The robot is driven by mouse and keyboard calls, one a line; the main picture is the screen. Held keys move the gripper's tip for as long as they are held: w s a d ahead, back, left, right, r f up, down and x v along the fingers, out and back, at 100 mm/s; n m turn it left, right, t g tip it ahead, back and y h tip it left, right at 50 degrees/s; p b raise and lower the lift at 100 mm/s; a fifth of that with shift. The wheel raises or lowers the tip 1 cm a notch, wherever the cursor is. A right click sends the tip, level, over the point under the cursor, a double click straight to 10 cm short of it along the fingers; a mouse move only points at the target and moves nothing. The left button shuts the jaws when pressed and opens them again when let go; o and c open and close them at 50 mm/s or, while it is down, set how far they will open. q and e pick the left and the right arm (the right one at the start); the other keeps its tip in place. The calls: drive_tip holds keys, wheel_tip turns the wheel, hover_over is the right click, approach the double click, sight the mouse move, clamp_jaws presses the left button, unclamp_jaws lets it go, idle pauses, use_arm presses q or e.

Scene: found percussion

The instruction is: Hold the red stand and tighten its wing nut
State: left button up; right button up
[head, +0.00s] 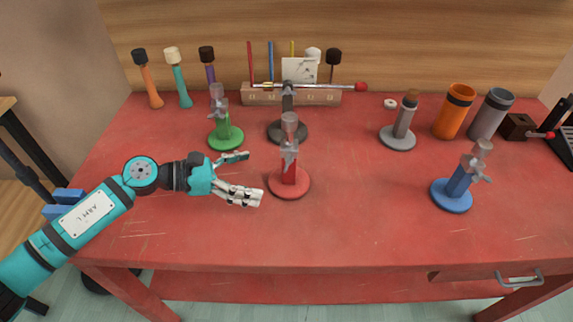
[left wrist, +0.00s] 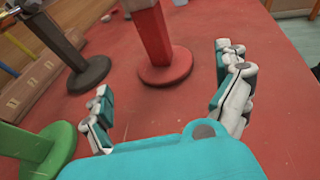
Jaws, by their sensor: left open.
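The red stand (head: 288,172) stands upright near the middle of the red table, with a round base and a post. Its grey wing nut (head: 289,150) sits high on the post, below a translucent grey top piece. My left gripper (head: 254,177) is open and empty just left of the red stand, with its fingers pointing toward the post. In the left wrist view, the red stand (left wrist: 154,35) rises ahead between the two spread fingers, apart from both. Its top and wing nut are out of that view. My right gripper is not in view.
A green stand (head: 226,136) is close behind my left gripper, and a dark grey stand (head: 288,131) is behind the red one. A blue stand (head: 456,190) is at the right. A wooden rack (head: 262,97) and mallets line the back. The front middle is clear.

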sight(281, 182)
use_arm(q)
drive_tip(key=x, duration=0.4)
drive_tip(key=shift+s+r+p, duration=0.1)
drive_tip(key=shift+r+p, duration=0.05)
drive_tip(key=shift+p, duration=0.2)
drive_tip(key=x, duration=0.4)
drive_tip(key=shift+b, duration=0.35)
drive_tip(key=shift+w+d+f, duration=0.2)
drive_tip(key=shift+d+f, duration=0.05)
drive_tip(key=shift+d, duration=0.05)
drive_tip(key=shift+c, duration=0.5)
drive_tip(key=c, duration=1)
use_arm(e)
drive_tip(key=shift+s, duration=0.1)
